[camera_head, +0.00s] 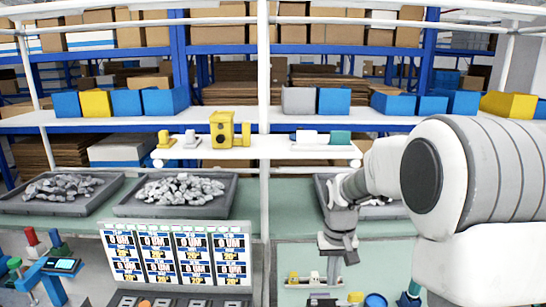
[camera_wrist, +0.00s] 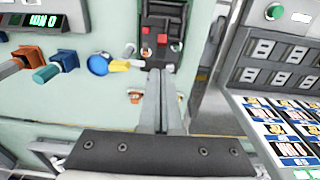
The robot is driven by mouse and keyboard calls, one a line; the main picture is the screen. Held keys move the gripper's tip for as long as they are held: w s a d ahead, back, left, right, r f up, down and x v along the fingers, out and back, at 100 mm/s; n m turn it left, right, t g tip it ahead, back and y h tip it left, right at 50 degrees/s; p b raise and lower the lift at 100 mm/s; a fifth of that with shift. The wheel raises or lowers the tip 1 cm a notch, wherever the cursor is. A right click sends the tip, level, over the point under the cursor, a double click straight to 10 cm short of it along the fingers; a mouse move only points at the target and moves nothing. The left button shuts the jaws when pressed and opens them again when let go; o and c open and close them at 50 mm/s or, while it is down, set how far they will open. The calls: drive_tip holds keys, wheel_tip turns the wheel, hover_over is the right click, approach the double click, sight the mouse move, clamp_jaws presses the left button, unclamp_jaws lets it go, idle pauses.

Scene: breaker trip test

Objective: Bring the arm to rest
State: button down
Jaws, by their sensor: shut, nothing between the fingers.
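My gripper shows in the wrist view (camera_wrist: 160,72) with its two fingers together and nothing between them. The fingertips point toward a dark unit with red parts (camera_wrist: 161,38), which looks like a breaker; I cannot tell whether they touch it. In the head view my white and grey arm (camera_head: 470,180) reaches in from the right and bends down over the green bench. Its wrist (camera_head: 338,240) hangs above small parts at the bottom edge, and the fingertips are hard to make out there.
In the wrist view, blue and yellow parts (camera_wrist: 100,64), a teal connector (camera_wrist: 46,74) and a small display (camera_wrist: 35,21) lie left of the fingers. A switch panel (camera_wrist: 262,72) stands right. In the head view, trays of grey parts (camera_head: 180,192) sit below a shelf.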

drive_tip(key=s+r+t, duration=0.2)
drive_tip(key=s+r, duration=0.9)
drive_tip(key=s+r+t, duration=0.2)
drive_tip(key=s+t, duration=0.1)
drive_tip(key=s, duration=1)
drive_tip(key=shift+s+r, duration=0.3)
drive_tip(key=shift+r, duration=0.1)
